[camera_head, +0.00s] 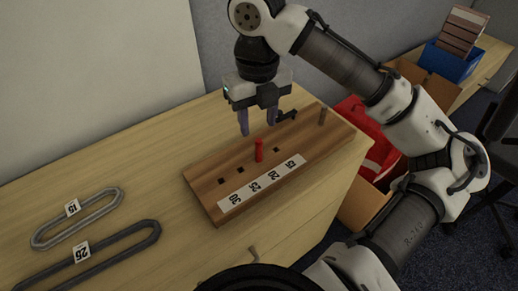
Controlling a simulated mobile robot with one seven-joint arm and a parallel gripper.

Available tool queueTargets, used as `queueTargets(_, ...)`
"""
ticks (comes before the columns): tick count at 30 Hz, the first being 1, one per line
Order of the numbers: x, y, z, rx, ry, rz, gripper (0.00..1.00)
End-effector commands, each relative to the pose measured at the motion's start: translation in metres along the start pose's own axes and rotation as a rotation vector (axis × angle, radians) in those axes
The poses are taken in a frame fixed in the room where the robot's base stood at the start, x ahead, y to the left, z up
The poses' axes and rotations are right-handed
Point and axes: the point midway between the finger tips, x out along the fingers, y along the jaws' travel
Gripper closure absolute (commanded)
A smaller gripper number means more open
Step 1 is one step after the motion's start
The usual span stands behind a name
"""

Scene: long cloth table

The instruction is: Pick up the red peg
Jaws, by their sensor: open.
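The red peg (259,150) stands upright in a hole of the wooden peg board (214,201), near the board's middle. My gripper (258,125) is open and points down, just above and behind the red peg in the picture. One finger shows at the left and the other at the right, partly hidden by the gripper body. Nothing shows between the fingers. I cannot tell the exact height of the fingertips over the board.
Two oblong metal links, marked 15 (115,191) and 25 (150,228), lie at left. Boxes and a red bag (379,153) are beyond the table's right edge.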

Motion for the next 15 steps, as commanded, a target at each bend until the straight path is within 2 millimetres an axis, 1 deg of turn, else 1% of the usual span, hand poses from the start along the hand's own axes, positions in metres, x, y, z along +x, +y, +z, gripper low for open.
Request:
queueTargets(1,0.013,0.001,0.0,-0.001,0.001,0.004,0.57)
queueTargets(4,0.029,0.0,0.0,0.002,-0.001,0.001,0.57)
queueTargets(7,0.039,0.0,0.0,0.002,-0.001,0.001,0.57)
queueTargets(11,0.046,0.0,0.0,0.001,-0.002,0.0,0.57)
queueTargets(14,0.057,-0.001,-0.001,0.003,-0.001,0.0,0.57)
queueTargets(15,0.064,-0.001,-0.001,0.004,0.0,0.0,0.57)
